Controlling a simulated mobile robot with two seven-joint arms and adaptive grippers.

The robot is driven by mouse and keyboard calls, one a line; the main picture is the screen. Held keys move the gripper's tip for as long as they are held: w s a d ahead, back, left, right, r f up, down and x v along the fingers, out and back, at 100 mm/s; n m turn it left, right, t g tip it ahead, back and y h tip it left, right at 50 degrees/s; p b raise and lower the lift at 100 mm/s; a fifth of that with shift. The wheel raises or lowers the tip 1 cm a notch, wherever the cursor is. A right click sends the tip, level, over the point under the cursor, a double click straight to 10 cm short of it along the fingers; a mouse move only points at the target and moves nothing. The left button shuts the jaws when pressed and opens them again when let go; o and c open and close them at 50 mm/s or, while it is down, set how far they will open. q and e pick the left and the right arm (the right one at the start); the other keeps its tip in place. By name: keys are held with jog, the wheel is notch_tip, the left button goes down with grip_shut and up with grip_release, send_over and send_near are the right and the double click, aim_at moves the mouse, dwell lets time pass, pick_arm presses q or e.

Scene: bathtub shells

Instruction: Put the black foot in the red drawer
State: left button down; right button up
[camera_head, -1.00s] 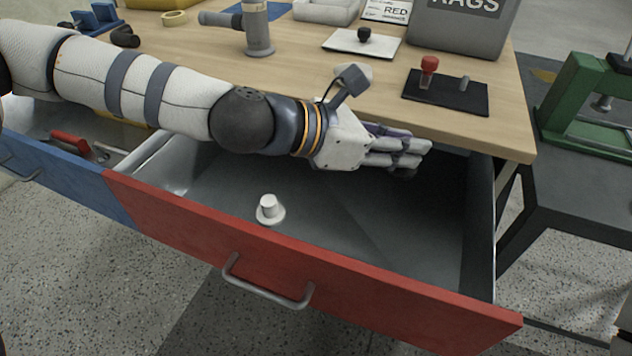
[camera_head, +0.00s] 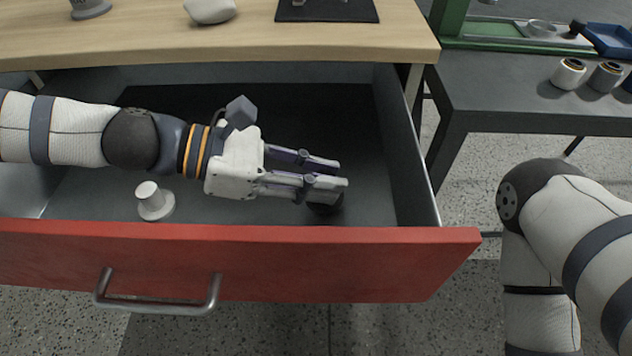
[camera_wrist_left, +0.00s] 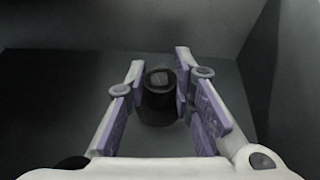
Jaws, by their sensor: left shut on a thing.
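The red drawer (camera_head: 330,262) is pulled open below the wooden worktop. My left gripper (camera_head: 330,175) is inside the drawer space, low, over the right part of the dark drawer floor. It is shut on the black foot (camera_head: 325,205), which shows partly below the fingertips. In the left wrist view the black foot (camera_wrist_left: 160,100) stands between the two purple-padded fingers (camera_wrist_left: 160,90). I cannot tell whether the foot touches the drawer floor. My right arm shows at the right, but its gripper is out of view.
A white foot (camera_head: 153,201) stands in the drawer, left of my left gripper. A black mat (camera_head: 327,8) and a white object (camera_head: 210,9) are on the worktop (camera_head: 130,38). A dark side table (camera_head: 510,95) with several small cylinders stands at the right.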

pick_arm(q)
notch_tip(320, 180, down, 2)
jog(key=c, duration=1.4)
grip_release()
jog(key=shift+o, duration=0.2)
